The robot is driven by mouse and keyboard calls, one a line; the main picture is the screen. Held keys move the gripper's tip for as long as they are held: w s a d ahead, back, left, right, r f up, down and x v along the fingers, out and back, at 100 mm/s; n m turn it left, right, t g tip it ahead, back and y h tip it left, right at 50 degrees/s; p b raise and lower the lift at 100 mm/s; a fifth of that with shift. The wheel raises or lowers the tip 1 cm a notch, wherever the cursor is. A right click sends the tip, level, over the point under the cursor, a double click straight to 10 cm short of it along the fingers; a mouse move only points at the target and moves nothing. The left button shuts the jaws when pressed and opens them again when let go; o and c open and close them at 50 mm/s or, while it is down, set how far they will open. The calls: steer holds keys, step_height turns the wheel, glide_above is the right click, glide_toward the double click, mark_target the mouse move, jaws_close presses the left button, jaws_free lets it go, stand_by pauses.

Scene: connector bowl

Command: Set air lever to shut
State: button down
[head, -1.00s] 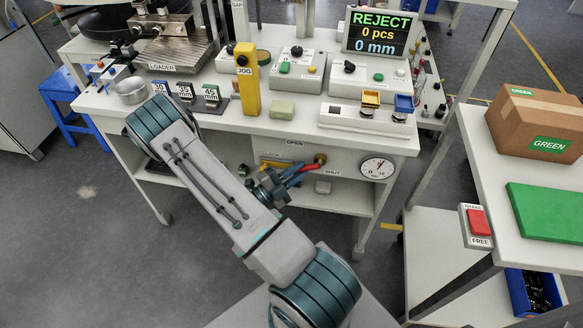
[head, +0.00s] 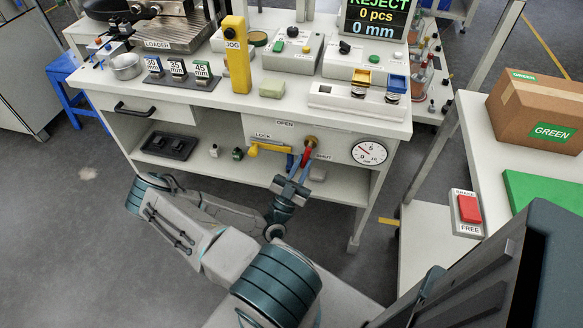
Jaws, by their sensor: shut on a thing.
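The air lever (head: 306,156) has a red handle on a brass pivot, on the front panel under the bench top. The handle hangs steeply down from the pivot, leaning slightly left. The OPEN label (head: 285,123) is to its upper left and the SHUT label (head: 324,157) to its lower right. My gripper (head: 299,161) reaches up from below, its blue fingers shut around the red handle. The fingers hide part of the handle.
A yellow LOCK handle (head: 268,147) is just left of the lever, and a round gauge (head: 369,152) to its right. The bench top (head: 215,97) overhangs the panel. A side table (head: 480,150) with a cardboard box (head: 537,112) stands at the right.

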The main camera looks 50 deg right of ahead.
steer(key=shift+s+d+f+n+t+b, duration=0.15)
steer(key=shift+s+n+t, duration=0.1)
steer(key=shift+n+t, duration=0.55)
steer(key=shift+s+n+t+b, duration=0.2)
steer(key=shift+n+t, duration=0.4)
steer(key=shift+n, duration=0.25)
steer(key=shift+s+d+f+n+t+b, duration=0.1)
steer(key=shift+s+n+t, duration=0.15)
steer(key=shift+n+t, duration=0.55)
steer(key=c, duration=1.4)
jaws_free()
steer(key=shift+s, duration=0.1)
steer(key=shift+o, duration=0.2)
steer(key=shift+r, duration=0.1)
steer(key=v, duration=1.3)
steer(key=shift+a+f+b, duration=0.2)
steer(key=shift+f+b, duration=0.15)
steer(key=shift+b, duration=0.1)
